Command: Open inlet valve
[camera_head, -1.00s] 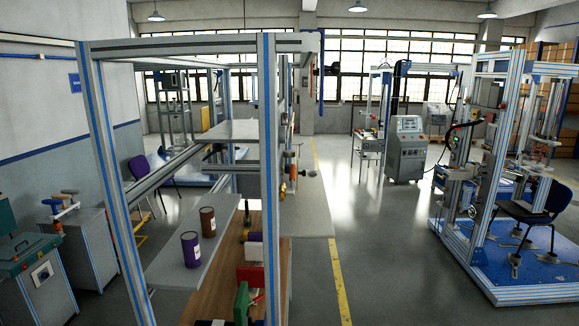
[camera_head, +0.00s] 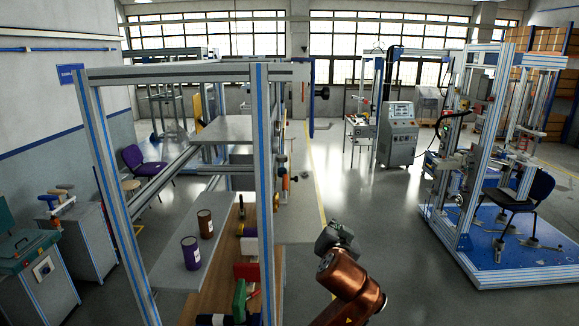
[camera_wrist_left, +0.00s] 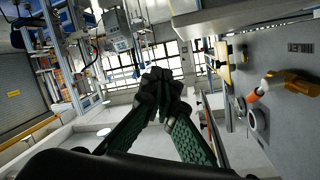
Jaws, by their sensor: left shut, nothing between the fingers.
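The inlet valve is not clearly marked. A fitting with an orange handle (camera_wrist_left: 292,82) stands out from the grey panel at the right of the left wrist view. In the head view a small orange part (camera_head: 285,182) shows on the side of the workbench frame, and I cannot tell if it is the same fitting. My left gripper (camera_head: 336,236) is over the aisle floor, right of the bench and apart from it. In the left wrist view its dark fingers (camera_wrist_left: 161,92) are together and empty. My right gripper is not in view.
The profile frame (camera_head: 262,190) and bench stand close at the left, with a shelf (camera_head: 172,270) holding a purple can (camera_head: 190,253) and a brown can (camera_head: 205,224). A blue-based test rig (camera_head: 530,262) stands at the right. The aisle floor (camera_head: 375,215) between is clear.

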